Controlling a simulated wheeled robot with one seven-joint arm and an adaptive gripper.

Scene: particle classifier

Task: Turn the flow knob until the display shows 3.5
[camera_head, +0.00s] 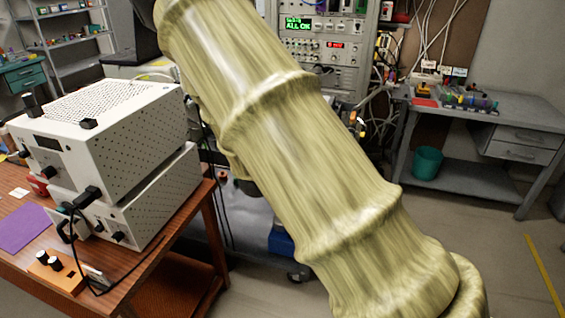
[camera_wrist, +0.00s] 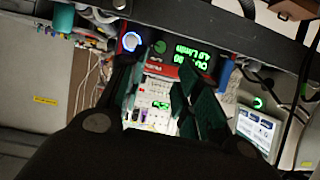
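In the wrist view, a dark panel carries a green-lit display (camera_wrist: 195,62). Its text is upside down and seems to read 4.0 L/min on one line, with zeros on the other. The fingertips are near the panel; contact cannot be made out. In the head view, my covered arm hides my gripper and this panel.
A blue-ringed button (camera_wrist: 131,41) is on the panel. In the head view, white instrument boxes (camera_head: 105,140) stand on a wooden table (camera_head: 150,268) at left. An equipment rack (camera_head: 335,62) is behind my arm; a grey workbench (camera_head: 450,115) stands at right. Open floor lies at lower right.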

